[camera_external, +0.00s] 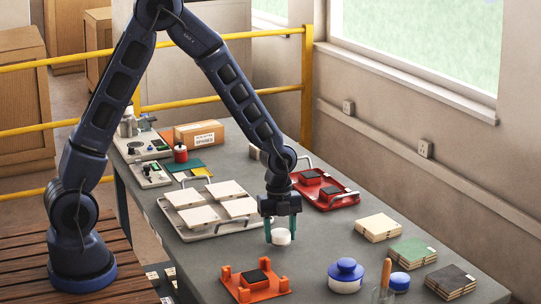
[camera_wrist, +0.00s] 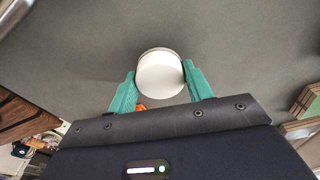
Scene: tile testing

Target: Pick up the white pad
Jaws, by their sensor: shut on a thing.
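The white pad (camera_external: 281,237) is a small round white piece. It sits between the green fingertips of my gripper (camera_external: 282,227), above or at the grey table top; I cannot tell whether it touches the table. In the wrist view the white pad (camera_wrist: 160,74) shows as a white disc with a thin darker rim. The green fingers of my gripper (camera_wrist: 160,90) stand on its left and right sides, shut on it.
A tray with white tiles (camera_external: 217,234) lies to the left. A red tray (camera_external: 345,202) with dark blocks is behind to the right. An orange fixture (camera_external: 254,294) stands in front. A blue-lidded jar (camera_external: 345,284), a brush (camera_external: 385,275) and tile stacks (camera_external: 412,251) are at the right.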

